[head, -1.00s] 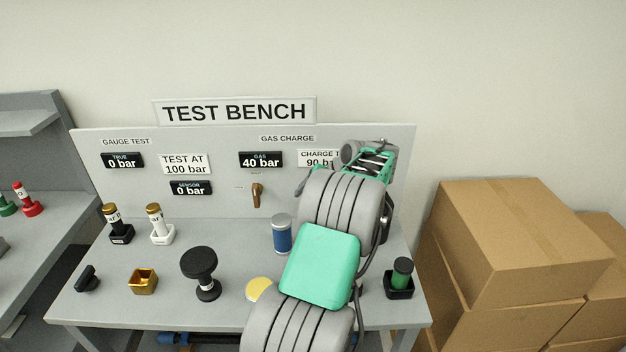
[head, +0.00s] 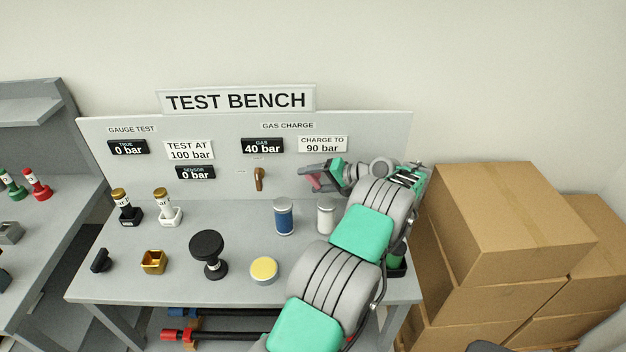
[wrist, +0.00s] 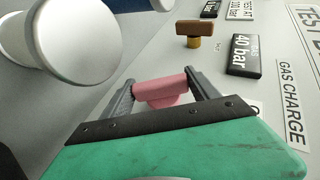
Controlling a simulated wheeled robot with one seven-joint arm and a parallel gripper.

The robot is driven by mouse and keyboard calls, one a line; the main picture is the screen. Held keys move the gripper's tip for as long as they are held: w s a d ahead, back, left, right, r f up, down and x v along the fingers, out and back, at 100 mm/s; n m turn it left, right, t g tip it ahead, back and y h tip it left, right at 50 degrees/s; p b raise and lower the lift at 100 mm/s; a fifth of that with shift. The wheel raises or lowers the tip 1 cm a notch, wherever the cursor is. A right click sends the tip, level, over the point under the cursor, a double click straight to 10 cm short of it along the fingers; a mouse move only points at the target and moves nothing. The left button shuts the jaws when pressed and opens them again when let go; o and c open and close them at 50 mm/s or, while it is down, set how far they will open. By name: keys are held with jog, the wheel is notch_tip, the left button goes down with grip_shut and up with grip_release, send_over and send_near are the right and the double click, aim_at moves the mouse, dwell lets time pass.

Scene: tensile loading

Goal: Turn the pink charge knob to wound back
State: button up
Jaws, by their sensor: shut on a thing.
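The pink charge knob (wrist: 160,88) sits on the panel of the test bench. In the wrist view it lies between the two dark fingers of my gripper (wrist: 153,84), which is shut on it. In the head view my gripper (head: 311,181) reaches left along the panel below the "CHARGE TO 90 bar" sign (head: 322,145), and a bit of pink shows at its fingers. The gas display (head: 262,146) reads 40 bar. Any mark showing the knob's position is hidden or too small to read.
A brown tap-like handle (head: 259,178) is left of my gripper on the panel. A blue cylinder (head: 284,217) and a white cylinder (head: 325,216) stand below it on the bench. Cardboard boxes (head: 500,220) are stacked at the right.

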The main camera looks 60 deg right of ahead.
jog(key=o, duration=1.4)
jog(key=shift+c, duration=0.2)
